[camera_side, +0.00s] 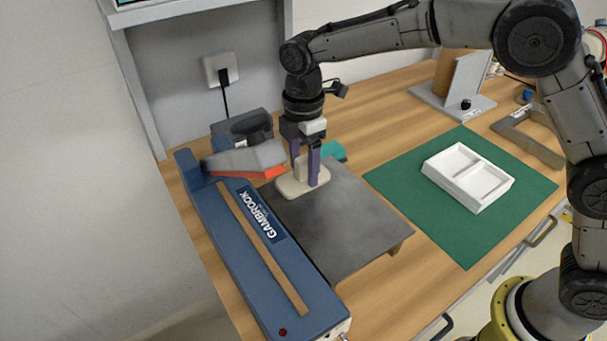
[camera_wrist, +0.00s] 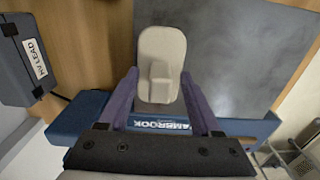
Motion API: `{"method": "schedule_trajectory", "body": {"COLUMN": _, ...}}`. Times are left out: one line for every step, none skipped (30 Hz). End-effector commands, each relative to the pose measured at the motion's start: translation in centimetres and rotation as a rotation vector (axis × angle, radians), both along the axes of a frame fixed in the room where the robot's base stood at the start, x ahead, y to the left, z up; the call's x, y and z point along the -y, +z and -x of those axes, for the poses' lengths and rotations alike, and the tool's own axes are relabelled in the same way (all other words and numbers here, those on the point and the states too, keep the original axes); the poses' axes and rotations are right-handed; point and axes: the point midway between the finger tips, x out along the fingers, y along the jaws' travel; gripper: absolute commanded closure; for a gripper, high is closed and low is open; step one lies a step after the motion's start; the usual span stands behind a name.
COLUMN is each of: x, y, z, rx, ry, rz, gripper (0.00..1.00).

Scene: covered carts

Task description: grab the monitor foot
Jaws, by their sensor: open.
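The monitor foot (camera_side: 291,187) is a cream rounded plate with a raised upright block, standing on the dark grey plate. In the wrist view the monitor foot (camera_wrist: 161,43) shows from above, its block towards my gripper. My gripper (camera_side: 305,168) points down, with its purple fingers apart on either side of the block. In the wrist view my gripper (camera_wrist: 159,76) is open, with a finger to the left and right of the block. Gaps seem to show beside the block; I cannot tell whether either finger touches it.
The dark grey plate (camera_side: 338,225) lies beside a long blue GAMBROOK unit (camera_side: 240,245) with a grey-and-orange piece (camera_side: 246,160) at its back. A white divided tray (camera_side: 467,177) sits on a green mat (camera_side: 415,205) at right. A dark case (camera_wrist: 32,55) shows in the wrist view.

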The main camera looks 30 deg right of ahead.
Motion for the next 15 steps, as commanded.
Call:
{"method": "schedule_trajectory", "body": {"x": 0.0, "y": -0.04, "z": 0.0, "rx": 0.0, "ry": 0.0, "rz": 0.0, "gripper": 0.35}}
{"method": "schedule_trajectory", "body": {"x": 0.0, "y": -0.03, "z": -0.01, "rx": 0.0, "ry": 0.0, "rz": 0.0, "gripper": 0.35}}
{"method": "schedule_trajectory", "body": {"x": 0.0, "y": -0.01, "z": -0.01, "rx": 0.0, "ry": 0.0, "rz": 0.0, "gripper": 0.35}}
{"method": "schedule_trajectory", "body": {"x": 0.0, "y": -0.01, "z": -0.01, "rx": 0.0, "ry": 0.0, "rz": 0.0, "gripper": 0.35}}
{"method": "schedule_trajectory", "body": {"x": 0.0, "y": 0.0, "z": -0.01, "rx": 0.0, "ry": 0.0, "rz": 0.0, "gripper": 0.35}}
{"method": "schedule_trajectory", "body": {"x": 0.0, "y": 0.01, "z": -0.01, "rx": 0.0, "ry": 0.0, "rz": 0.0, "gripper": 0.4}}
{"method": "schedule_trajectory", "body": {"x": 0.0, "y": 0.01, "z": -0.02, "rx": 0.001, "ry": 0.0, "rz": 0.0, "gripper": 0.46}}
{"method": "schedule_trajectory", "body": {"x": 0.0, "y": 0.02, "z": -0.02, "rx": 0.001, "ry": 0.0, "rz": 0.0, "gripper": 0.51}}
{"method": "schedule_trajectory", "body": {"x": 0.0, "y": 0.02, "z": -0.02, "rx": 0.001, "ry": 0.0, "rz": 0.0, "gripper": 0.58}}
{"method": "schedule_trajectory", "body": {"x": 0.0, "y": 0.03, "z": -0.02, "rx": 0.001, "ry": 0.0, "rz": 0.0, "gripper": 0.64}}
{"method": "schedule_trajectory", "body": {"x": 0.0, "y": 0.03, "z": -0.02, "rx": 0.001, "ry": 0.0, "rz": 0.0, "gripper": 0.69}}
{"method": "schedule_trajectory", "body": {"x": 0.0, "y": 0.04, "z": -0.02, "rx": 0.001, "ry": 0.0, "rz": 0.0, "gripper": 0.76}}
{"method": "schedule_trajectory", "body": {"x": 0.0, "y": 0.04, "z": -0.02, "rx": 0.001, "ry": 0.0, "rz": 0.0, "gripper": 0.82}}
{"method": "schedule_trajectory", "body": {"x": 0.0, "y": 0.05, "z": -0.02, "rx": 0.001, "ry": 0.0, "rz": 0.0, "gripper": 0.87}}
{"method": "schedule_trajectory", "body": {"x": 0.0, "y": 0.05, "z": -0.02, "rx": 0.001, "ry": 0.0, "rz": 0.0, "gripper": 0.94}}
